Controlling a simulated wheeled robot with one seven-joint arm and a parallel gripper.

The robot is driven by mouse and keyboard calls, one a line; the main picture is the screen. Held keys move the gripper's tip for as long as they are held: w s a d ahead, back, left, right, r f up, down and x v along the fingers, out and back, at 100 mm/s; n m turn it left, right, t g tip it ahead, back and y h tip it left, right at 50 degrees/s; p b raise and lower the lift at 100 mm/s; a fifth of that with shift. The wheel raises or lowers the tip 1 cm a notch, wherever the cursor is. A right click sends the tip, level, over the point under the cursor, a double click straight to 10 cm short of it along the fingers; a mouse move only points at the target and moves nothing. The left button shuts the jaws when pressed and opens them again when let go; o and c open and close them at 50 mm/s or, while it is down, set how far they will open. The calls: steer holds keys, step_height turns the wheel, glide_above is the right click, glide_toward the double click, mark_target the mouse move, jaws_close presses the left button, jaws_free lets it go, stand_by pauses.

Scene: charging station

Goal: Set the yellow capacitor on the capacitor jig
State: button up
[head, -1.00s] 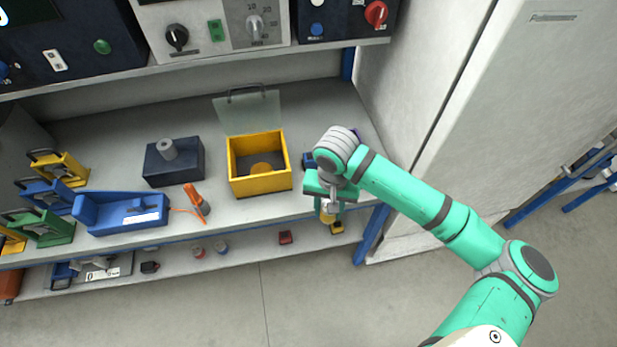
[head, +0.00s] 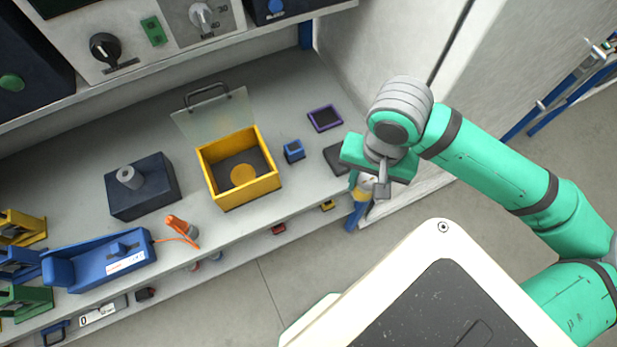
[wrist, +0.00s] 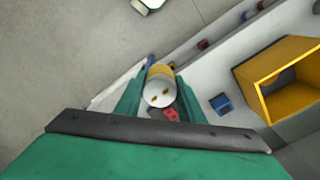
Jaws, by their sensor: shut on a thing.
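The yellow capacitor (wrist: 160,75) is a short cylinder with a yellow side and a pale end face bearing two small terminals. My gripper (wrist: 160,95) is shut on it, a green finger on each side. In the head view my gripper (head: 380,186) hangs near the bench's right end and hides most of the capacitor. I cannot tell surely which thing is the capacitor jig. Candidates are the dark blue block with a grey cylinder (head: 141,186) and the small blue block (head: 293,151) right of the yellow box.
The open yellow box (head: 246,192) holds a yellow disc; its clear lid stands up behind. A purple-rimmed tray (head: 325,118) and dark pad (head: 338,158) lie at right. An orange-handled tool (head: 181,231) and blue fixture (head: 100,262) are left. A pale cabinet adjoins the bench.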

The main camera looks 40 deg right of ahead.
steer(key=shift+w, duration=0.1)
steer(key=w+a+f, duration=0.1)
steer(key=w+f, duration=0.1)
steer(key=w, duration=0.2)
steer(key=w+a+f, duration=0.1)
steer(key=w+f, duration=0.2)
steer(key=w, duration=0.1)
steer(key=w+a+f, duration=0.1)
steer(key=w+f, duration=0.2)
steer(key=shift+w+a+f, duration=0.2)
steer(key=shift+w+a, duration=0.2)
steer(key=shift+w+a+f, duration=0.15)
steer(key=shift+w+f, duration=0.35)
steer(key=shift+f, duration=0.15)
steer(key=shift+w+f, duration=0.15)
steer(key=shift+f, duration=0.6)
steer(key=shift+w+f, duration=0.1)
steer(key=shift+f, duration=0.65)
steer(key=shift+f, duration=0.2)
steer(key=o, duration=1.1)
